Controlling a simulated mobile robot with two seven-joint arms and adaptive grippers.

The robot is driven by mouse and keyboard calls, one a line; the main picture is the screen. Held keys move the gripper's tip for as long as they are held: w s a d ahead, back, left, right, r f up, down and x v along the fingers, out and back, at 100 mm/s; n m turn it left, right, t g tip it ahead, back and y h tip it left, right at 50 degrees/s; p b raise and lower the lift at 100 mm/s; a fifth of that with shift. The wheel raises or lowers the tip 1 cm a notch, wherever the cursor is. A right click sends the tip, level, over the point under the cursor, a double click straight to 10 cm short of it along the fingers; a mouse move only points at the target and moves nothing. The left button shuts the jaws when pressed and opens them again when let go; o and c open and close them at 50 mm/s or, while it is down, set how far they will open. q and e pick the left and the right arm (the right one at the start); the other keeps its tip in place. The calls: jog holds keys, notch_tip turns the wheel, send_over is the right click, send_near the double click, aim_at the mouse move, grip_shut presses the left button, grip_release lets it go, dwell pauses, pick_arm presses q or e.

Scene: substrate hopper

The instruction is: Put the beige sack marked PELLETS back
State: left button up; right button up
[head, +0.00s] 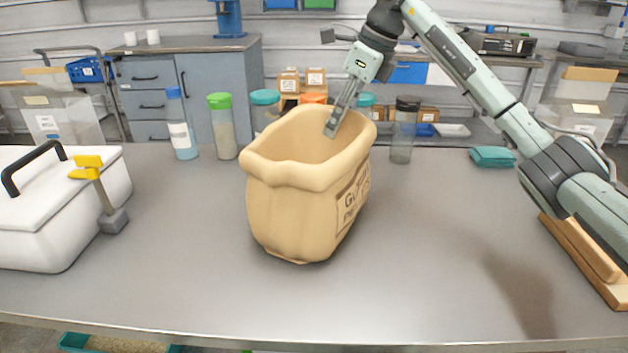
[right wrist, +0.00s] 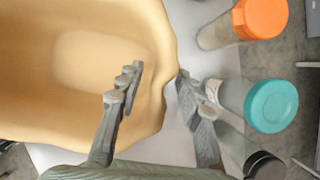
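The beige sack (head: 300,206) stands upright and open-topped in the middle of the grey table. Dark print shows on its right side, only partly readable. My right gripper (head: 335,122) reaches down from above at the sack's far right rim. In the right wrist view, the gripper (right wrist: 158,85) is open, with one finger inside the sack (right wrist: 50,95) and the other outside, so the rim passes between them. A gap shows between the inner finger and the rim; whether the outer finger touches is unclear. My left gripper is not in view.
A white box (head: 50,215) with a black handle and a yellow-topped tool (head: 100,190) stand at the left. Several lidded jars line the back edge, including a green-lidded one (head: 222,125) and a black-lidded one (head: 404,130). Wooden boards (head: 585,262) lie at the right. The front is clear.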

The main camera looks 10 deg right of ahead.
jog(key=shift+f, duration=0.25)
dwell(0.6)
grip_shut()
